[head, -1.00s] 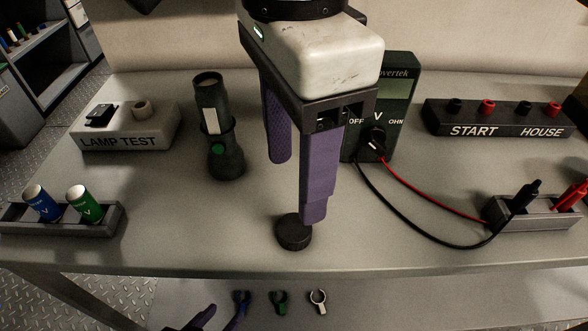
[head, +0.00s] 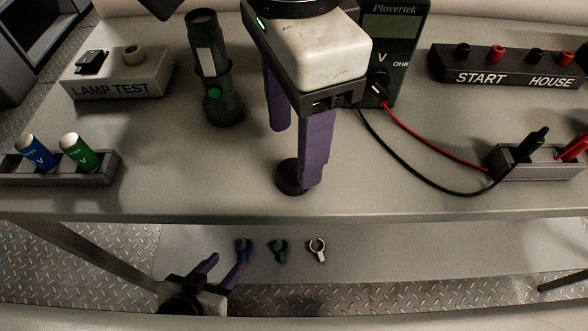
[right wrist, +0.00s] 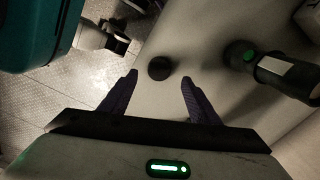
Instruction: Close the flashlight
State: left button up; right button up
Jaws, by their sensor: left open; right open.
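The dark flashlight (head: 207,70) stands upright on the bench, its upper end an open rim, with a green button and a pale label. It also shows at the right in the right wrist view (right wrist: 285,72). A round black cap (head: 287,178) lies on the bench near the front edge. My right gripper (head: 293,156) is open above the cap; in the right wrist view the cap (right wrist: 159,68) sits between the lines of its spread fingertips (right wrist: 159,78), not gripped. My left gripper (head: 226,264) is open and empty, low in front of the bench.
Blue (head: 36,153) and green (head: 78,152) batteries stand in a grey tray (head: 100,172). The lamp test block (head: 120,85) is left of the flashlight. A multimeter (head: 410,60) with leads, a probe holder (head: 540,166) and a terminal block (head: 500,68) are right.

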aim_at(294, 172)
notch_tip(294, 172, down, 5)
jog(key=shift+s+f, duration=0.1)
dwell(0.5)
jog(key=c, duration=1.1)
notch_tip(294, 172, up, 10)
jog(key=shift+p, duration=0.35)
